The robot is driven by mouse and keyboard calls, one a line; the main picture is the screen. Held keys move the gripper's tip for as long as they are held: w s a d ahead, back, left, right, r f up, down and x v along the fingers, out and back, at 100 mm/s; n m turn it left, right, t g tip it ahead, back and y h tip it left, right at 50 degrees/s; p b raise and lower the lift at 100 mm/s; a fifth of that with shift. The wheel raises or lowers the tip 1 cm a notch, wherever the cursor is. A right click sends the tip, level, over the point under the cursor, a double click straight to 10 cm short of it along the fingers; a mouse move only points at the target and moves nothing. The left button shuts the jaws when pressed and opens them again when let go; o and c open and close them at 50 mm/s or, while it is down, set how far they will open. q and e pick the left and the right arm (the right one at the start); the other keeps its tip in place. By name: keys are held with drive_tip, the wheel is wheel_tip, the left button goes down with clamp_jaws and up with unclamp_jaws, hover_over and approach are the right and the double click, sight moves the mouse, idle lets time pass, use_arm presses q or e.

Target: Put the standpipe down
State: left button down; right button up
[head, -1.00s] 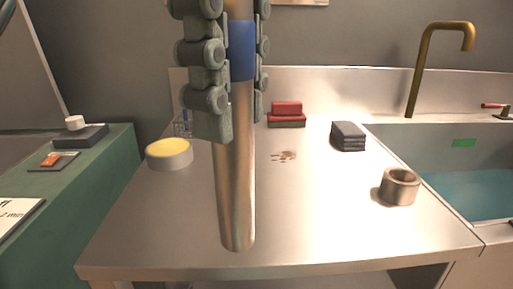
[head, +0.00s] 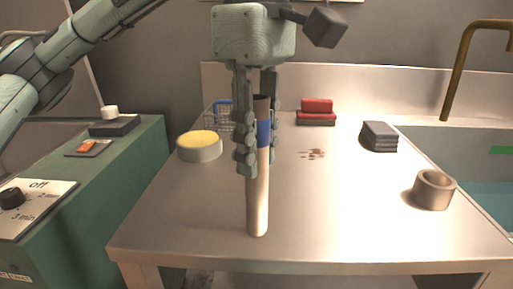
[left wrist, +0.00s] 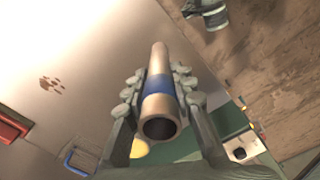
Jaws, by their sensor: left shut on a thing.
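The standpipe (head: 257,200) is an upright metal tube with a blue band, over the front part of the steel counter (head: 350,215). My left gripper (head: 260,165) comes from above and is shut on the standpipe around and just below its blue band. In the left wrist view the standpipe (left wrist: 158,85) sits between the fingers, its open top end toward the camera. I cannot tell whether its lower end touches the counter. My right gripper is not in view.
A round dish with a yellow top (head: 200,147) and a wire basket (head: 218,118) stand left. A red block (head: 316,112), folded dark cloths (head: 379,137) and a thick metal ring (head: 433,190) are right, before the sink (head: 485,165). A brown stain (head: 313,154) marks the counter.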

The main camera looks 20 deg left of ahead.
sight(257, 97)
use_arm(q)
drive_tip(key=shift+f, duration=0.1)
drive_tip(key=c, duration=1.3)
unclamp_jaws()
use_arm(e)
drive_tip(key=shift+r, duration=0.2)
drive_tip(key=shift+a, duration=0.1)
use_arm(q)
wheel_tip(257, 97, up, 10)
drive_tip(key=p, duration=0.2)
drive_tip(key=shift+p, duration=0.3)
drive_tip(key=shift+r+p, duration=0.3)
drive_tip(key=shift+r, duration=0.8)
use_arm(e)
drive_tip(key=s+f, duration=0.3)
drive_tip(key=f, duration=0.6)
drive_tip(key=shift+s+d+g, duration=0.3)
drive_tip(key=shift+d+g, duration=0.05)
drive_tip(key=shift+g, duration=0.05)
